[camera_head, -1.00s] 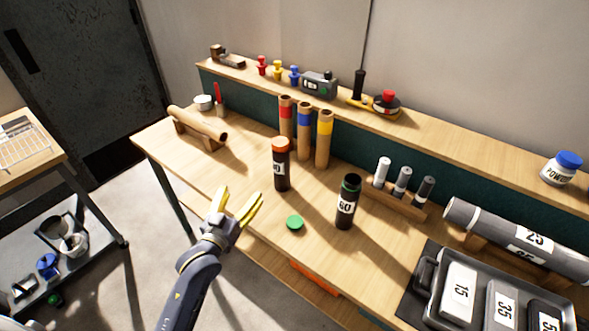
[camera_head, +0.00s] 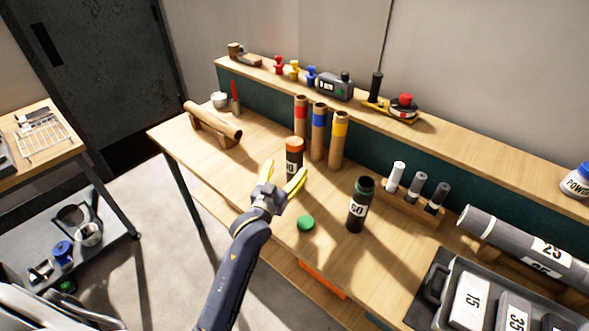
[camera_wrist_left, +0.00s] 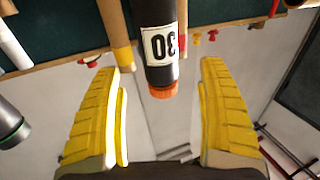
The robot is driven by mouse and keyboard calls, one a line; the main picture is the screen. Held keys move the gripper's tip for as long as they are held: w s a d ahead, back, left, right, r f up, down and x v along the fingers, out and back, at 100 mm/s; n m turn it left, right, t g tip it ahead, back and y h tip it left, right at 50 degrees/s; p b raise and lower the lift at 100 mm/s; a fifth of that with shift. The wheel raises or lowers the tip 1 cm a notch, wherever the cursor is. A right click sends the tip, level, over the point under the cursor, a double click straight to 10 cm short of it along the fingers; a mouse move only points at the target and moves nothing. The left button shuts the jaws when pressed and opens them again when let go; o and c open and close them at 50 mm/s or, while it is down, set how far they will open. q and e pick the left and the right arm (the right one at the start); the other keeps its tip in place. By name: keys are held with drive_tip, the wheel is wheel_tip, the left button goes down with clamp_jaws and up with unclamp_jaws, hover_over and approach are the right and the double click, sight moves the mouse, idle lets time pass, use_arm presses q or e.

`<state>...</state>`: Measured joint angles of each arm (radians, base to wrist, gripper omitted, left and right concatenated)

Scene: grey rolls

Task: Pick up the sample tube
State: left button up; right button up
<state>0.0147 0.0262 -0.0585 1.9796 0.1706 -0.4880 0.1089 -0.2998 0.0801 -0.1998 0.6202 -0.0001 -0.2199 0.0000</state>
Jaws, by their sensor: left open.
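A dark tube with an orange cap (camera_head: 293,157) stands upright on the bench, and a white label shows on its side. In the left wrist view this tube (camera_wrist_left: 160,45) appears upside down, its label reading 30, between the two yellow fingers and apart from both. My left gripper (camera_head: 286,174) is open and empty, in front of the tube. Its fingers hide the tube's lower part in the head view. A second dark tube (camera_head: 359,204), labelled 60 and with a green rim, stands to the right. My right gripper is not in view.
A green cap (camera_head: 306,223) lies on the bench near the gripper. Cardboard tubes with coloured bands (camera_head: 318,133) stand close behind the orange-capped tube. A rack of small vials (camera_head: 415,188) and a grey tray (camera_head: 433,290) are at right. Bare bench lies left of the gripper.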

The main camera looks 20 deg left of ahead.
sight(291, 163)
use_arm(q)
drive_tip(key=shift+w+d, duration=0.15)
drive_tip(key=shift+w, duration=1.65)
drive_tip(key=shift+w+d, duration=0.15)
drive_tip(key=shift+w, duration=1.6)
drive_tip(key=shift+c, duration=0.3)
clamp_jaws()
